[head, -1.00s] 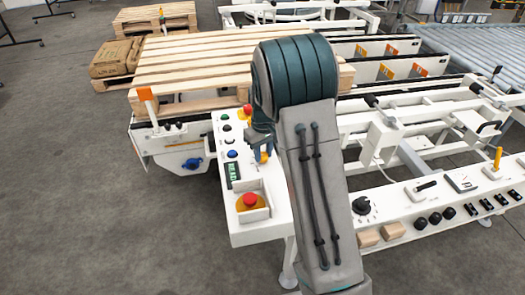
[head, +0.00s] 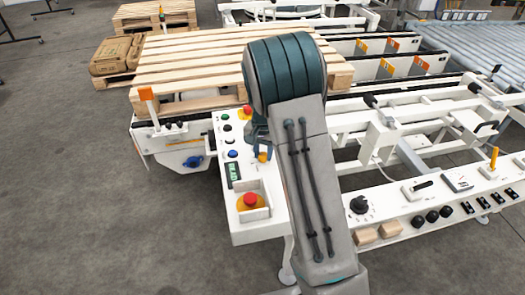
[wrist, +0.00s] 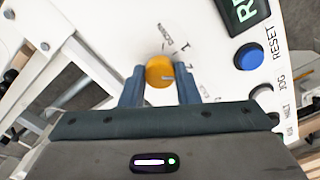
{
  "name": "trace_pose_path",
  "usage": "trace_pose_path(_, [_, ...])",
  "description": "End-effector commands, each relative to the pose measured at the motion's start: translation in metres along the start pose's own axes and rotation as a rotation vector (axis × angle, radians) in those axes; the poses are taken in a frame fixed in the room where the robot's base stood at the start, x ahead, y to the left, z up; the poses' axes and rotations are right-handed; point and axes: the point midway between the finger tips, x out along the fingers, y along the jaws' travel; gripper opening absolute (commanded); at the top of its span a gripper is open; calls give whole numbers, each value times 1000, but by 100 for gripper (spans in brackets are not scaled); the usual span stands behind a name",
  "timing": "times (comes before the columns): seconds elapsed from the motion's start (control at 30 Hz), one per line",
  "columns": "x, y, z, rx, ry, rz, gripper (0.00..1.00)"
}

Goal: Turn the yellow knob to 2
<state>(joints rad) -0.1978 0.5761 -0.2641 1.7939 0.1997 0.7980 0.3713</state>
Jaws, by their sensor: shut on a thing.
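A pale line shows on the knob's face, pointing to the right in the wrist view. In the head view only a little of the knob (head: 264,157) shows beside my arm, and my gripper (head: 262,150) is mostly hidden.
A blue RESET button (wrist: 248,56) and a green display (wrist: 246,14) are near the knob. A red emergency stop (head: 250,199) sits in a raised guard at the panel's front. A wooden pallet (head: 190,60) lies behind. Another console (head: 440,200) is at right.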

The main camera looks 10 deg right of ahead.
Motion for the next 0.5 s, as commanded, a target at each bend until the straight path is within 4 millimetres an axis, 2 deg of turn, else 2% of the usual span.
trace_pose_path(0.2, [-1,0,0,98,1,-1,6])
trace_pose_path(0.5, [-1,0,0,150,1,-1,6])
